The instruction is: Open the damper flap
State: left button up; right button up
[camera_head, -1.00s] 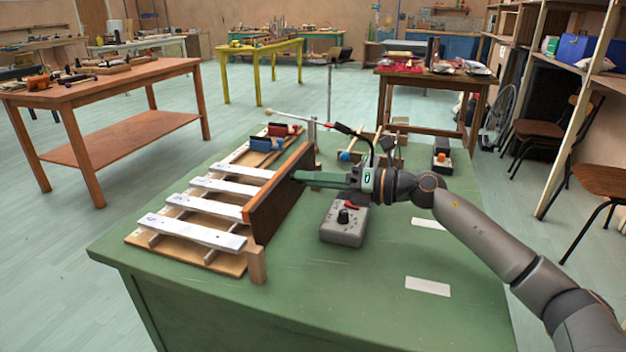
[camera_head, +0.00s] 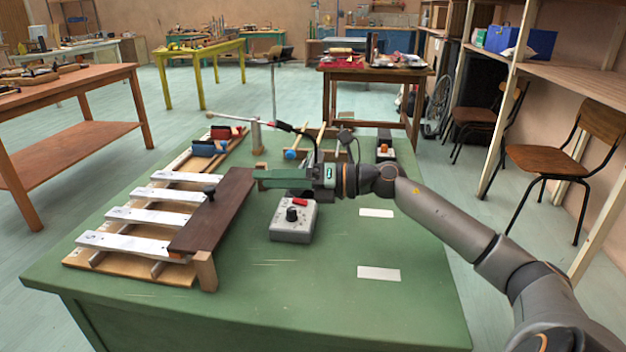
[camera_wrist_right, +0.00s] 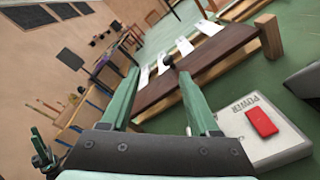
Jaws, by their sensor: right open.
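The damper flap (camera_head: 214,212) is a dark brown board lying nearly flat over the right ends of the white bars, with a black knob (camera_head: 209,190) on top. My right gripper (camera_head: 256,178) is at the flap's far right end, its green fingers pointing left. In the right wrist view, the gripper (camera_wrist_right: 157,78) is open and empty, with the flap (camera_wrist_right: 205,62) and its knob (camera_wrist_right: 166,61) beyond the fingertips. Whether a finger touches the flap I cannot tell. My left gripper is not in view.
A grey box with a red switch (camera_head: 293,221) stands just right of the flap. Red and blue blocks (camera_head: 211,144), a mallet (camera_head: 232,118) and a small wooden frame (camera_head: 318,148) lie at the back. The green table (camera_head: 300,300) is clear in front.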

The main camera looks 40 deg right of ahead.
jog(key=v, duration=0.9)
jog(key=shift+s+d+r, duration=0.1)
jog(key=shift+d, duration=0.05)
dwell(0.4)
